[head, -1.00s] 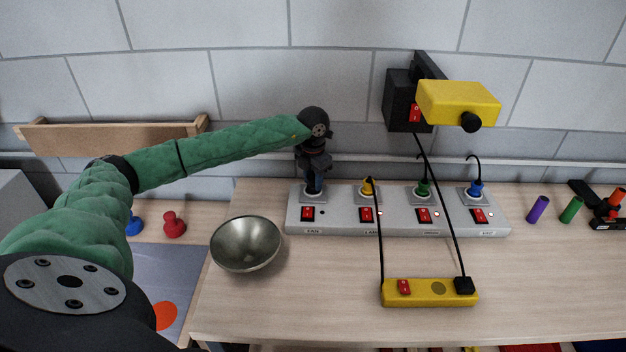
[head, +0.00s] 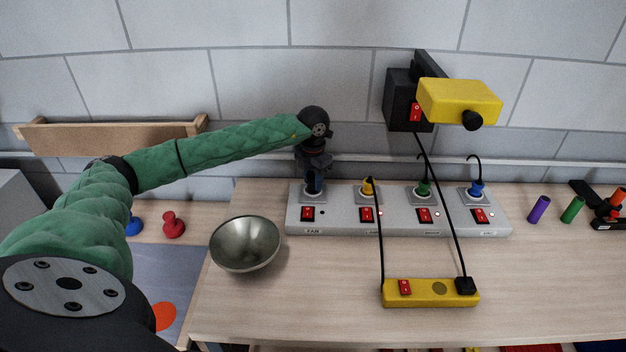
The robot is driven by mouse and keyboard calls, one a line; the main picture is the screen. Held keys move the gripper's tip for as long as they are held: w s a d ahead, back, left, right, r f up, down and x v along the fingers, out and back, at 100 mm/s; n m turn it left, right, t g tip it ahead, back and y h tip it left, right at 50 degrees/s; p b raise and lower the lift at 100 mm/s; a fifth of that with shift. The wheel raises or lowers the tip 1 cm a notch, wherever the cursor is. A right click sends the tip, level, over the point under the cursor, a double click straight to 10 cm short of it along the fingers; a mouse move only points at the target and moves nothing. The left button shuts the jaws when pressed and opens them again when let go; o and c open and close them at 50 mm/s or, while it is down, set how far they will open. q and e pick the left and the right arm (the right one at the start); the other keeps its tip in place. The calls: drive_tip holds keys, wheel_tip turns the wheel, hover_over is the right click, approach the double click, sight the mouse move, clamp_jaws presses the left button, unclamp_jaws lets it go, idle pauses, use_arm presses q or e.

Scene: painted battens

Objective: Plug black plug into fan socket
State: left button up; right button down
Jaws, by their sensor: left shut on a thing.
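A grey power strip (head: 335,222) with several sockets and red switches lies along the back of the table. The fan socket (head: 303,195) is its leftmost one, above the FAN label. My left gripper (head: 315,180) points down over this socket and is shut on the black plug. The plug is mostly hidden by the fingers and blends with their dark colour. I cannot tell how deep it sits in the socket. Yellow (head: 369,187), green (head: 423,188) and blue (head: 476,188) plugs stand in the other sockets. My right gripper is not in view.
A metal bowl (head: 245,243) stands in front of the strip's left end. A yellow power strip (head: 430,294) lies in front, with dark cables running up past the grey strip. A yellow and black device (head: 458,103) is on the wall. Purple (head: 539,209) and green (head: 573,209) cylinders are right.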

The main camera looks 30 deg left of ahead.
sight(313, 177)
use_arm(q)
drive_tip(key=shift+b, duration=0.35)
idle(0.7)
drive_tip(key=shift+f+b, duration=0.45)
drive_tip(key=shift+f, duration=0.1)
drive_tip(key=o, duration=1)
drive_tip(key=shift+r, duration=0.1)
drive_tip(key=shift+r, duration=0.2)
wheel_tip(313, 177, up, 6)
drive_tip(key=b, duration=0.2)
drive_tip(key=shift+b, duration=0.4)
drive_tip(key=shift+r, duration=0.6)
